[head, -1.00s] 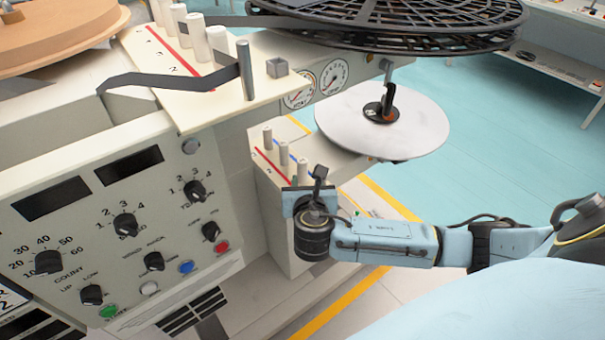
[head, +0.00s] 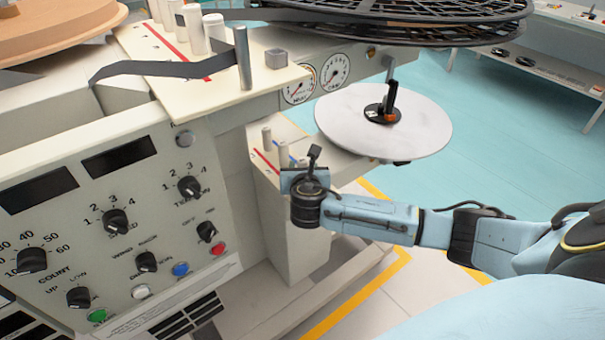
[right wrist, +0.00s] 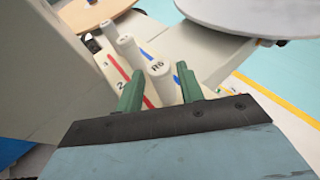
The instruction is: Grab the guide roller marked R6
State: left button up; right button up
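The guide roller marked R6 (right wrist: 161,83) is a pale upright cylinder with R6 on its top, in the right wrist view. It stands on the small shelf (right wrist: 138,92) with red and blue stripes. My right gripper (right wrist: 160,88) is open, with one green finger on each side of the roller, the left one close to it. I cannot tell whether either finger touches it. In the head view my right gripper (head: 305,183) is at the shelf's near end and hides this roller. My left gripper is not in view.
Other rollers (right wrist: 128,48) stand behind R6 on the shelf. A white disc (head: 350,115) overhangs the shelf at the right. The control panel (head: 130,215) is at the left, and a large black reel (head: 440,22) is above. Open floor lies at the right.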

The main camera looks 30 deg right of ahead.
jog(key=shift+w, duration=0.1)
jog(key=c, duration=0.8)
jog(key=shift+o, duration=0.2)
jog(key=shift+r, duration=0.15)
